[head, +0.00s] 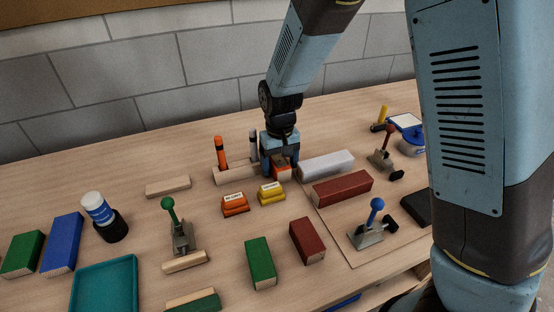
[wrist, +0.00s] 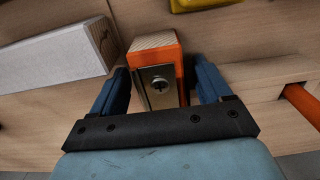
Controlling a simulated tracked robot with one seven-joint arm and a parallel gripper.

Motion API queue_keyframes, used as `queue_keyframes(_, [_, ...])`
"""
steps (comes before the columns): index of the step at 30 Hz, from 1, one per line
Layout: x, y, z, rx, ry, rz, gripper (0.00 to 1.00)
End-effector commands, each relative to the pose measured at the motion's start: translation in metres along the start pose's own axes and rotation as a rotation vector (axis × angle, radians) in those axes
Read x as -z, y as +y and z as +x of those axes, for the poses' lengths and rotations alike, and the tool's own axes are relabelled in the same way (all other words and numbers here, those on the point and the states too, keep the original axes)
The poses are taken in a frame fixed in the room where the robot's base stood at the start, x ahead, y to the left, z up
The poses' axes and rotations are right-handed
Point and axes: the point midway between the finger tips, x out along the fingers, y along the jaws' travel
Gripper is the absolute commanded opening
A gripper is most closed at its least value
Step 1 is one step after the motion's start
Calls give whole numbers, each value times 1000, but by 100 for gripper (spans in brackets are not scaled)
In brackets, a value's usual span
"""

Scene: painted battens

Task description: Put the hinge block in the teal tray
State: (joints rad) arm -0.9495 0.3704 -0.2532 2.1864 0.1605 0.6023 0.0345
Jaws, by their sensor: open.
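The hinge block is an orange block (head: 283,173) with a bare wood end and a metal plate with a screw, clearest in the wrist view (wrist: 165,52). My gripper (head: 279,165) is at the block, pointing down. In the wrist view my gripper's (wrist: 160,70) two blue fingers stand open, one on each side of the block, with a narrow gap seen at the right. The teal tray (head: 104,286) lies at the front left of the bench in the head view, and its visible floor is empty.
A white block (head: 326,164) lies close right of the gripper, a wooden rack with markers (head: 231,174) close left. Orange (head: 235,204) and yellow (head: 271,193) labelled pieces sit in front. A green-handled clamp (head: 180,232) stands between gripper and tray.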

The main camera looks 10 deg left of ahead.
Motion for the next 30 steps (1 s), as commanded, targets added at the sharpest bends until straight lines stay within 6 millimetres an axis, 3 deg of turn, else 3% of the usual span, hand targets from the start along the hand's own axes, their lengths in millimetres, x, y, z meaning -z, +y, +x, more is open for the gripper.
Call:
queue_keyframes(8, [0, 0, 2, 0, 1, 0, 77])
queue_keyframes(30, [0, 1, 2, 0, 2, 2, 8])
